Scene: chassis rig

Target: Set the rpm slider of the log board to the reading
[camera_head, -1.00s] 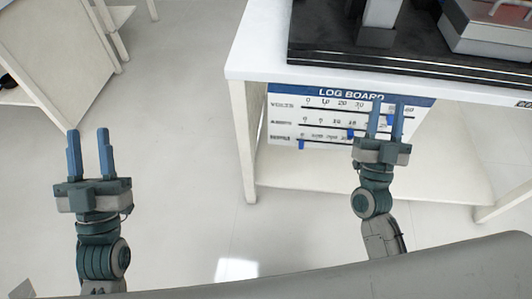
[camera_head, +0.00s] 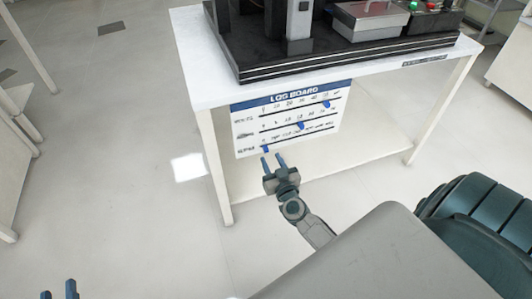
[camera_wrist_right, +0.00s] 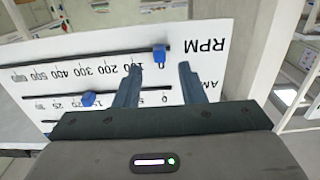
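The log board (camera_head: 247,103) hangs under the front of a white table, with three slider rows. The blue rpm slider (camera_head: 265,149) sits at the left end of the bottom row. In the right wrist view the board is upside down and the rpm slider (camera_wrist_right: 160,53) is at the 0 mark. My right gripper (camera_head: 272,158) is open at the board's lower left. In the wrist view its fingertips (camera_wrist_right: 159,68) stand apart either side of the slider, without visible contact. My left gripper (camera_head: 58,292) is open and empty at the bottom left, only its fingertips showing.
The other blue sliders, volts (camera_head: 326,104) and middle row (camera_head: 300,125), sit further right on the board. The white table (camera_head: 203,93) carries a black rig base (camera_head: 245,72) and a grey box (camera_head: 370,22). Floor left of the table is clear. The reading cannot be made out.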

